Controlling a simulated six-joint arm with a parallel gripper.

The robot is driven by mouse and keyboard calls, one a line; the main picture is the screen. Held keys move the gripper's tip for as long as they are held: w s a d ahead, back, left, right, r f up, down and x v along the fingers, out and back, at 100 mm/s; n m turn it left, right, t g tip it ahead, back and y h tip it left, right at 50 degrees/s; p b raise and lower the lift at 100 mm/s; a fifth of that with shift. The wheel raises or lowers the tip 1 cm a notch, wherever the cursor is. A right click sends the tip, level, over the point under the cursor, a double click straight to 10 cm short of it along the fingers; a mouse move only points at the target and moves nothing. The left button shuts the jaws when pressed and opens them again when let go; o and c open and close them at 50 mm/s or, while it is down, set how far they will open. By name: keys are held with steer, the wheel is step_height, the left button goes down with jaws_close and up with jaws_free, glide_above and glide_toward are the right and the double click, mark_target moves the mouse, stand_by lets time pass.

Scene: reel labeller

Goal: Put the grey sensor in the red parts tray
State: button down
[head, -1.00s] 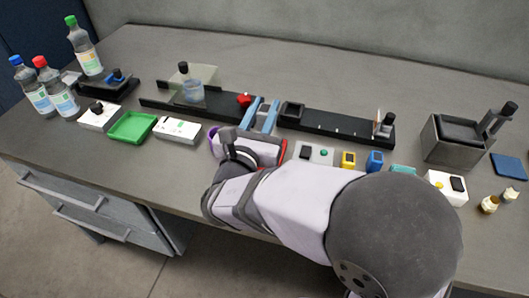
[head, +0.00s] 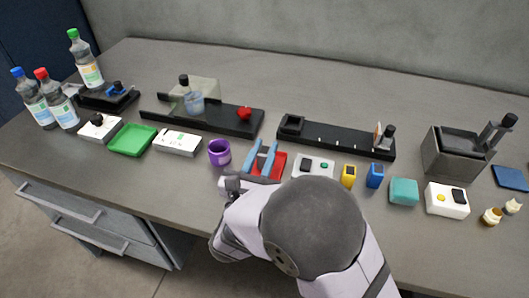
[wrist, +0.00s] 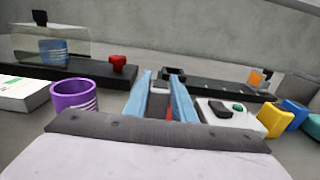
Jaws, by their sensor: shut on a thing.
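My gripper (head: 262,158) has two light-blue fingers and is over the red parts tray (head: 281,163) at the front middle of the bench. In the wrist view the fingers (wrist: 159,97) are shut on a small grey block with a darker top, the grey sensor (wrist: 159,88). A strip of the red tray (wrist: 169,114) shows below it between the fingers. The arm and fingers hide much of the tray, and I cannot tell whether the sensor touches it. The sensor is not clearly visible in the head view.
A white box with buttons (head: 313,165) is close right, then yellow (head: 348,176) and blue (head: 374,176) blocks. Black rails (head: 345,138) lie behind. A green tray (head: 132,140) and bottles (head: 85,58) are at left.

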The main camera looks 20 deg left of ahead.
steer(key=shift+f, duration=0.3)
steer(key=shift+f, duration=0.1)
steer(key=shift+f, duration=0.15)
steer(key=c, duration=1.5)
jaws_free()
steer(key=shift+r, duration=0.2)
steer(key=shift+s, duration=0.15)
steer(key=s+b, duration=0.1)
steer(key=s, duration=1)
steer(key=shift+s, duration=0.4)
